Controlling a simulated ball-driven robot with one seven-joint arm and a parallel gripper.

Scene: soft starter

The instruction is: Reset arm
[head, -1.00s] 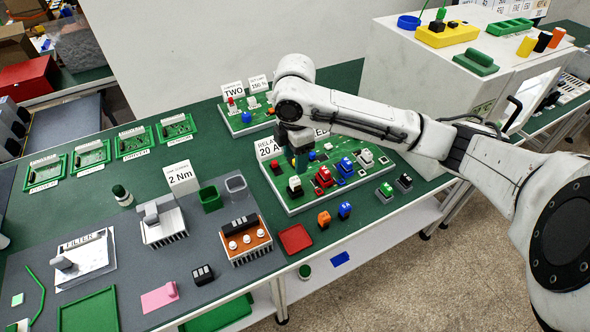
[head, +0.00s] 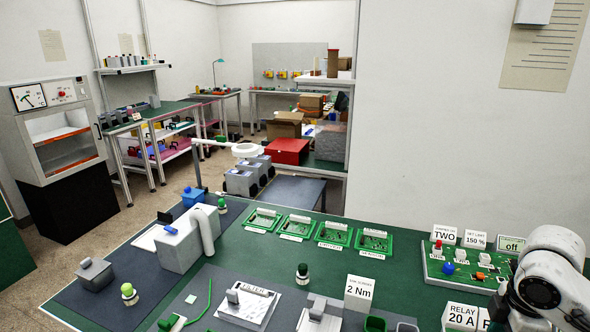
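My arm (head: 540,285) shows only at the lower right edge of the head view. It reaches over the right part of the green workbench (head: 225,270), by the "RELAY 20 A" sign (head: 461,316). My gripper is cut off below the bottom edge, so its fingers and anything in them are hidden. A green board (head: 435,273) with red, blue and orange parts lies just left of and behind the arm.
Several green frames (head: 299,226) line the bench's back edge. A "2 Nm" sign (head: 359,293) and a grey machine (head: 183,243) stand on the bench. A cabinet (head: 62,140) stands far left, a red box (head: 287,151) at the back. Open floor shows at left.

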